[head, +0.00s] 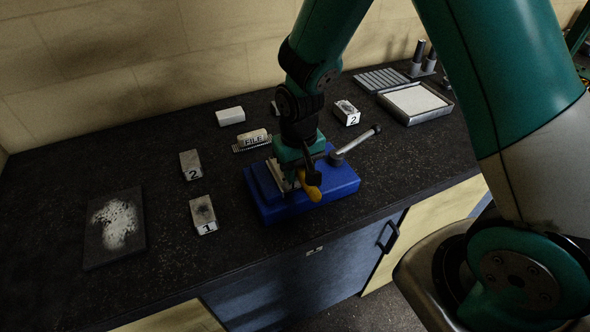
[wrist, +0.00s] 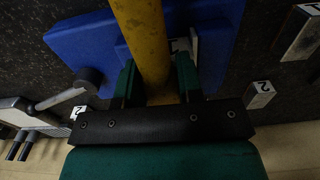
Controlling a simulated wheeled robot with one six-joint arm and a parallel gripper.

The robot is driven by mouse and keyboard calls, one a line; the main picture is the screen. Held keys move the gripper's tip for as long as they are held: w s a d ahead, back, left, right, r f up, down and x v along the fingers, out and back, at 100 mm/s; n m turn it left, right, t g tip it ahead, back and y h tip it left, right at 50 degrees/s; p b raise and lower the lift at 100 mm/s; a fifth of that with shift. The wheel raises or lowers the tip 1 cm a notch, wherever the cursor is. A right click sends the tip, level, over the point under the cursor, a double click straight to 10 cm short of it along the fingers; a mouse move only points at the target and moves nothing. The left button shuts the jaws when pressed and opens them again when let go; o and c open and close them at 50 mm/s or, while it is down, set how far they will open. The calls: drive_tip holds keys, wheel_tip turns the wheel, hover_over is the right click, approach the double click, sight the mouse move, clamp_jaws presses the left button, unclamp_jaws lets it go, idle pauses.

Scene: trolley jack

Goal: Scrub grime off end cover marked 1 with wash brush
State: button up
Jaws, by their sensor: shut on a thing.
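The end cover marked 1 (head: 203,216) is a pale block with a dark smudge on top. It lies on the dark bench, left of the blue vise (head: 334,186). In the wrist view a block with a partly cut-off label, seemingly this cover (wrist: 299,37), shows at the upper right edge. My gripper (head: 303,178) is low over the vise, shut on a yellow handle (head: 312,190), seemingly the wash brush. The handle (wrist: 142,42) runs between the fingers in the wrist view. No bristles show, and I cannot tell whether the handle touches the vise.
A block marked 2 (head: 191,165) lies behind cover 1, and another block marked 2 (head: 347,112) lies behind the vise. A dark mat with a white patch (head: 93,243) lies at left. A tray (head: 416,101) sits at right.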

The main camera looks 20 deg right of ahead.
drive_tip(key=shift+a, duration=0.5)
drive_tip(key=shift+a+f, duration=0.1)
drive_tip(key=shift+a, duration=0.5)
drive_tip(key=shift+d, duration=1.2)
drive_tip(key=shift+r, duration=0.2)
drive_tip(key=shift+p, duration=0.3)
wheel_tip(320, 180, up, 7)
drive_tip(key=p, duration=0.5)
drive_tip(key=shift+p, duration=0.3)
